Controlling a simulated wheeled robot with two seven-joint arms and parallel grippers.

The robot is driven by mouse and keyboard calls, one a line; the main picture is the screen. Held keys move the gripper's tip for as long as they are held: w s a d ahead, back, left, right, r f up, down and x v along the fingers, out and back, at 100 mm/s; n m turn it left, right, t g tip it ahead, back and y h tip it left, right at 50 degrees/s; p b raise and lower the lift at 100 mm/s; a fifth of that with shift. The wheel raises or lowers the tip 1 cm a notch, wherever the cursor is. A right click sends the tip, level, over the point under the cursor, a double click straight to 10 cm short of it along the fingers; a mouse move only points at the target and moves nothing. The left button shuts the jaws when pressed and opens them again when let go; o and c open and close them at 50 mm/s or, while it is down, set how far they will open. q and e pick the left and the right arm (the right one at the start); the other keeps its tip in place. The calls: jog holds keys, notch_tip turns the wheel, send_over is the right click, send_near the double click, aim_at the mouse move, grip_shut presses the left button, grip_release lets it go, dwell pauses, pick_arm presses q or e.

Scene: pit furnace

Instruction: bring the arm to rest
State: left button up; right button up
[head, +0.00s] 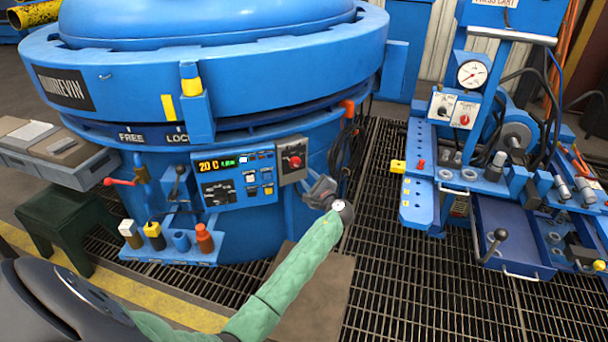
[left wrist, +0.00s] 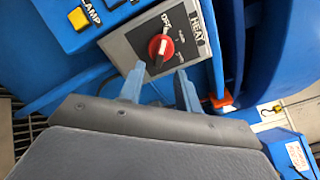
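My left arm in its green sleeve reaches up from the bottom of the head view. My left gripper (head: 316,188) is just below and right of the red rotary knob (head: 295,161) on the grey switch box (head: 286,174) of the blue furnace (head: 250,110). The red knob (left wrist: 161,47) shows beyond the fingertips, under a HEAT label (left wrist: 196,29), and appears clear of the fingers. My right gripper is not in view.
A control panel (head: 235,178) with a lit display is left of the switch box. A small shelf (head: 170,249) holding several items juts out below it. Cables hang right of the switch box. A blue press cart (head: 418,205) stands right, across open grating (head: 385,270).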

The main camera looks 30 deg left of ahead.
pick_arm(q)
jog(key=shift+s+d, duration=0.25)
jog(key=shift+d, duration=0.3)
jog(key=shift+n, duration=0.3)
